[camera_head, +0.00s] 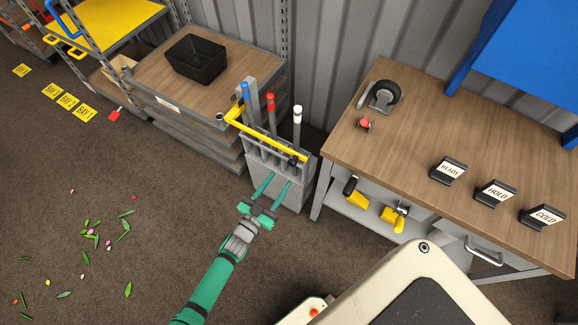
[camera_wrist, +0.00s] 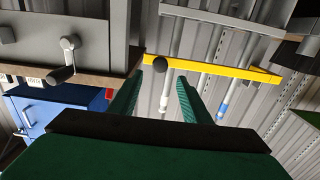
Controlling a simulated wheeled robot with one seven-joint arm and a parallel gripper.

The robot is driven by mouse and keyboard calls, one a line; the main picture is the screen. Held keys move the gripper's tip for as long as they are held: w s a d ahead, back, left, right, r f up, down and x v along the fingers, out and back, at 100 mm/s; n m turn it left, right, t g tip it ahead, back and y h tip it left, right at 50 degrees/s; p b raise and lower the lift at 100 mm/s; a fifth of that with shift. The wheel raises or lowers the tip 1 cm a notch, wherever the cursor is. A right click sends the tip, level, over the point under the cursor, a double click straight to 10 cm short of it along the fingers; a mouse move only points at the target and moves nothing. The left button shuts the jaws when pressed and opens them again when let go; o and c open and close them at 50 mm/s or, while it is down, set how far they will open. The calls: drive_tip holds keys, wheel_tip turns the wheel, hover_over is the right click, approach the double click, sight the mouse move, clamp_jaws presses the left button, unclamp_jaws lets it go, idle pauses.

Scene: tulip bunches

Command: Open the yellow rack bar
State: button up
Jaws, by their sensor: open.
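The yellow rack bar (camera_head: 264,138) runs across the upper front of a grey rack (camera_head: 270,183), with a bend at its left end. A dark knob (camera_head: 293,160) sits near its right end. Behind the bar stand posts with a blue top (camera_head: 245,90), a red top (camera_head: 271,101) and a white top (camera_head: 297,114). My gripper (camera_head: 271,189) is open and empty in front of the rack, below the bar. In the wrist view the bar (camera_wrist: 225,70) crosses beyond my fingertips (camera_wrist: 160,82), and the dark knob (camera_wrist: 160,64) shows between them. No contact is visible.
A wooden workbench (camera_head: 420,135) with READY, HOLD and COLD signs stands close on the right. A shelf (camera_head: 150,72) with a black bin (camera_head: 195,60) stands on the left. Scattered leaves and petals lie on the floor at left, which is otherwise mostly free.

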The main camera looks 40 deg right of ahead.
sight(291, 164)
drive_tip(key=x, duration=0.8)
clamp_jaws()
